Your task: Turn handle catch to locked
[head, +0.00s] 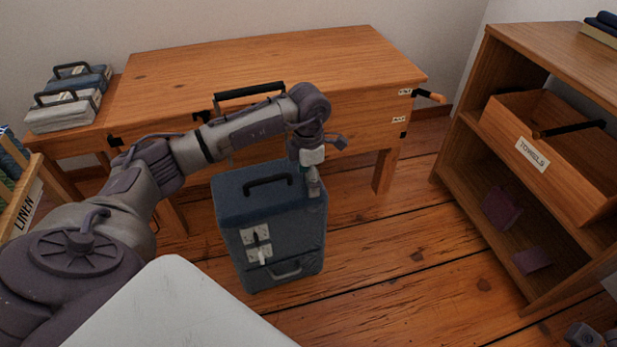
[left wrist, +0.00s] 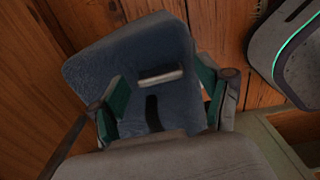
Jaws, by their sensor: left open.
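A blue suitcase (head: 285,205) stands upright on the floor, with a black carry handle (head: 268,181) on top and a tall black pull handle (head: 249,91) raised behind it. Pale catch plates (head: 257,238) with a small light lever (head: 263,255) are on its front face; I cannot read their setting. My left gripper (head: 313,184) is open, pointing down by the suitcase's right upper edge. In the left wrist view, the blue suitcase (left wrist: 130,60) lies between and beyond the green finger pads, with a pale bar (left wrist: 160,77) on it.
A wooden desk (head: 260,62) stands behind the suitcase. A shelf with a towels drawer (head: 533,153) pulled out is at right. The floor (head: 390,255) right of the suitcase is clear.

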